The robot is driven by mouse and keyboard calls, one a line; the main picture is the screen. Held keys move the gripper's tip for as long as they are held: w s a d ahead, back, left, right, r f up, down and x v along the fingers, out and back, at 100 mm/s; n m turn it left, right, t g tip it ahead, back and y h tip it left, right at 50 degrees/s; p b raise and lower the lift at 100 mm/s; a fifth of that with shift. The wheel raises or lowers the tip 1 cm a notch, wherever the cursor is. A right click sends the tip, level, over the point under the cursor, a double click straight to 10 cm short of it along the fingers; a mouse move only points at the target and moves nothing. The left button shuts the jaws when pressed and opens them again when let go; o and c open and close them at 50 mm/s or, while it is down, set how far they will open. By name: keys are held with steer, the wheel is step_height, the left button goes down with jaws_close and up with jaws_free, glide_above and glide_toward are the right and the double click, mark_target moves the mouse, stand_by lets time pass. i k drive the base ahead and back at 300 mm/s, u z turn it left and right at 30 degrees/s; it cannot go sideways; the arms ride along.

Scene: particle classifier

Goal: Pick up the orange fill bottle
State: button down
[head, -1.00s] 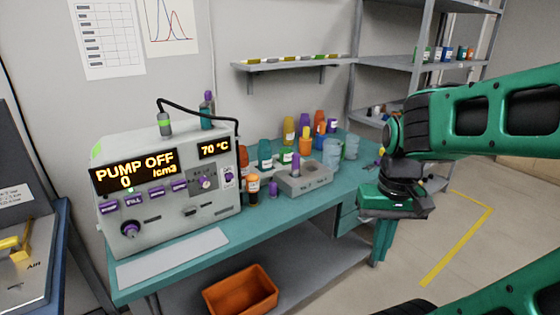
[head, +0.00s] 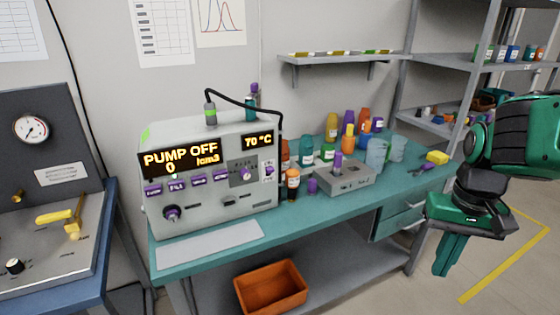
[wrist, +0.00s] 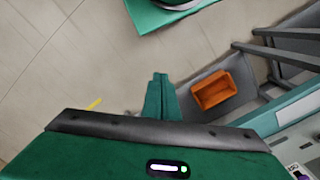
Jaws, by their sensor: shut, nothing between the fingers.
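A small orange bottle (head: 292,183) with a white label stands upright on the teal bench (head: 330,208), just right of the pump machine. More orange containers stand behind it, including one among the bottles at the back (head: 348,142); I cannot tell for certain which one is the fill bottle. My gripper (head: 447,270) points down beyond the bench's right end, well apart from the bottles. Its fingers are shut together and empty, also in the wrist view (wrist: 160,80). No bottle can be made out in the wrist view.
The pump machine (head: 215,185) reads "PUMP OFF" and 70 °C. A grey block (head: 345,180) and a purple cap (head: 312,186) stand beside the bottle. Clear beakers (head: 376,152) stand further right. An orange bin (head: 270,288) sits below the bench. Floor right of the bench is open.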

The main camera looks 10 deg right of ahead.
mark_target(285, 160)
steer(key=u, duration=1.25)
steer(key=k, duration=0.75)
steer(key=z, duration=1.45)
steer(key=i, duration=1)
steer(key=u, duration=0.05)
